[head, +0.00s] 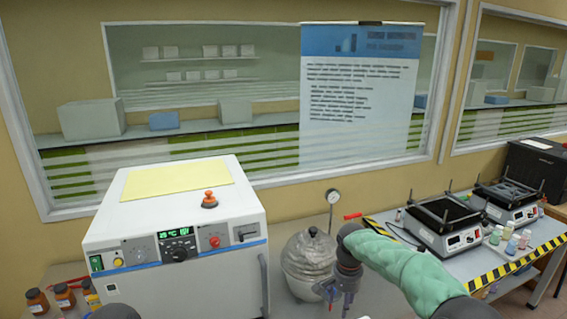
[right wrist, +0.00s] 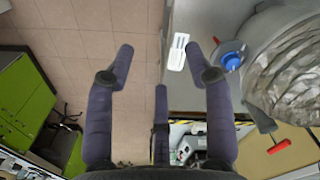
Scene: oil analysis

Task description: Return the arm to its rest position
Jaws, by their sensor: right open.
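My right arm, in a green sleeve, comes in from the lower right of the head view. Its dark gripper (head: 338,290) hangs downward, just right of the foil-wrapped vessel (head: 306,262) in this view. In the right wrist view my right gripper (right wrist: 168,56) has its purple-grey fingers spread wide, with nothing between them. The crinkled foil vessel (right wrist: 292,62) is to the right of the fingers there, with a blue knob (right wrist: 232,61) beside the right fingertip. I do not see my left gripper; a dark rounded shape sits at the bottom left edge of the head view.
A white heating unit (head: 175,235) with a green display stands left. A gauge (head: 333,196) rises behind the vessel. Two hotplates (head: 443,224) and small bottles (head: 513,243) stand on the striped-edge table at right. Brown bottles (head: 37,301) are lower left. Bare floor (right wrist: 90,30) shows below my right gripper.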

